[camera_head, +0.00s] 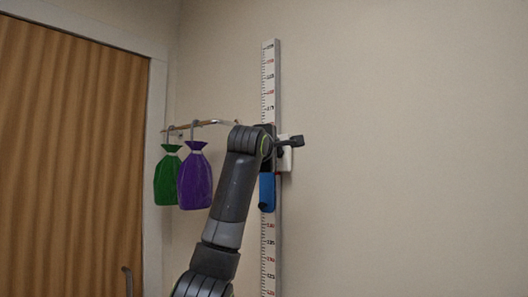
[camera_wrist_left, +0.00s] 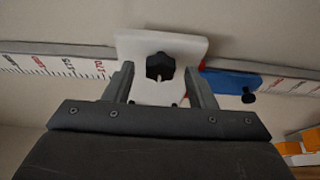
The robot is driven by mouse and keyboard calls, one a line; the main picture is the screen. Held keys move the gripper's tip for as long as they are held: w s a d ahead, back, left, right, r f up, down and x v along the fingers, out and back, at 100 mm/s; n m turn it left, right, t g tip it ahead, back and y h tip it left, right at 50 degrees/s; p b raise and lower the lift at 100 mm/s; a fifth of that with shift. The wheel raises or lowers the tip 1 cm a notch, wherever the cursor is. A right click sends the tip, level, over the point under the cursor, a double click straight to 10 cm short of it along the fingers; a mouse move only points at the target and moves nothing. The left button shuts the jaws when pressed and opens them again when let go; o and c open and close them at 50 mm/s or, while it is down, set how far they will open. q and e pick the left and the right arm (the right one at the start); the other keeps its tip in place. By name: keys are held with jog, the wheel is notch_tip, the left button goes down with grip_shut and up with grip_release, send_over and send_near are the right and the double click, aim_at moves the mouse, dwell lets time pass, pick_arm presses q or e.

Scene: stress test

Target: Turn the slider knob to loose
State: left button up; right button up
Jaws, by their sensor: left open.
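The black slider knob (camera_wrist_left: 160,66) sits on a white slider plate (camera_wrist_left: 190,46) in the left wrist view. My left gripper (camera_wrist_left: 159,72) is open, with one finger on each side of the knob and visible gaps to it. In the head view the white plate (camera_head: 287,160) shows beside the vertical ruled scale (camera_head: 268,85). My left arm reaches up from below and covers much of the slider there. A blue slider part (camera_head: 267,188) with a small black knob is lower on the scale; it also shows in the left wrist view (camera_wrist_left: 225,81). My right gripper is not in view.
A green bag (camera_head: 168,180) and a purple bag (camera_head: 195,182) hang from a wall rod (camera_head: 205,123) left of my arm. A wooden door (camera_head: 70,160) is at the far left. Orange and white items (camera_wrist_left: 300,147) show at the wrist view's lower right. The wall right of the scale is bare.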

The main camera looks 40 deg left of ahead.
pick_arm(q)
jog(key=b+v, duration=0.7)
jog(key=v, duration=0.9)
jog(key=shift+s, duration=0.25)
